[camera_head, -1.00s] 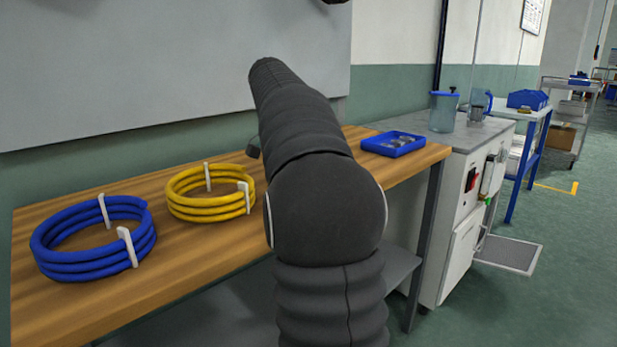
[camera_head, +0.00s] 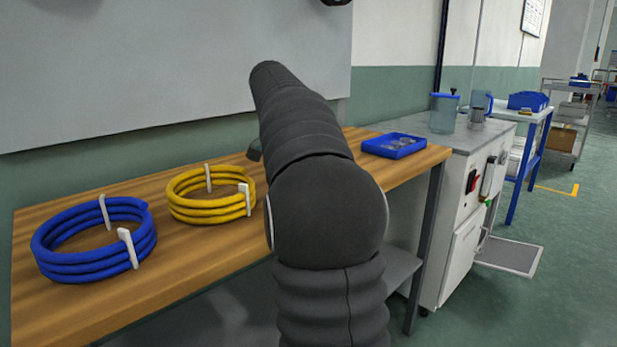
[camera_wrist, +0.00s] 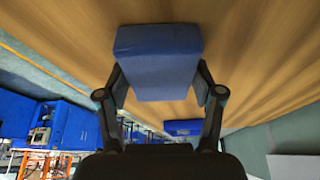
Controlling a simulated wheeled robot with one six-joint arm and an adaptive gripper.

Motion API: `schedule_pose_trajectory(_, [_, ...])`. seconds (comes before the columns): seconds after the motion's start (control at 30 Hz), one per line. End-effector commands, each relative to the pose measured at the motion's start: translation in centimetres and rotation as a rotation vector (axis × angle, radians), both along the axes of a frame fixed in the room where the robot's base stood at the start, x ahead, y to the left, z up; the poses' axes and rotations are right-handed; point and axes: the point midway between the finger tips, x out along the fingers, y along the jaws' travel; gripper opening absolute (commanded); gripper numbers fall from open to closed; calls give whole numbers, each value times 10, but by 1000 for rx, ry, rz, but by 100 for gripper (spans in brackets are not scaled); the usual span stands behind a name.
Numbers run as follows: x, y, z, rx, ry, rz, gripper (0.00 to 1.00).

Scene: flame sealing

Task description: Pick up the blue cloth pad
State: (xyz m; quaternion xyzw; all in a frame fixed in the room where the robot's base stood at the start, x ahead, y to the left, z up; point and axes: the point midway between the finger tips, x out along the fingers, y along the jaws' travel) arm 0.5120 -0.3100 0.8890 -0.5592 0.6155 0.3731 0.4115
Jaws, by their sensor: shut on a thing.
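The blue cloth pad (camera_wrist: 158,50) is a thick blue block in the upper middle of the wrist view. My gripper (camera_wrist: 161,88) is shut on it, with one dark finger against each side. The wooden tabletop shows behind the pad, and I cannot tell whether the pad touches it. In the head view my arm hides the pad and nearly all of the gripper.
On the wooden table (camera_head: 215,255) lie a blue hose coil (camera_head: 75,262), a yellow hose coil (camera_head: 205,214) and a blue tray (camera_head: 394,146) with small items. A grey board (camera_head: 170,65) stands behind. A white cabinet (camera_head: 452,240) stands to the right.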

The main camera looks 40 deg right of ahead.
Motion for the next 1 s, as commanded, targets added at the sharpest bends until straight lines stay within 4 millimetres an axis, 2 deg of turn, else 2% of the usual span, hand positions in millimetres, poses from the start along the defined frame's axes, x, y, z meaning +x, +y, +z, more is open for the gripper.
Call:
schedule_pose_trajectory(0.27, [1, -1, 10, -1, -1, 0, 35])
schedule_pose_trajectory(0.37, [1, -1, 20, -1, -1, -1, 35])
schedule_pose_trajectory(0.7, [1, -1, 77, -1, -1, -1, 35])
schedule_pose_trajectory(1.0, [1, 0, 101, -1, 0, 0, 35])
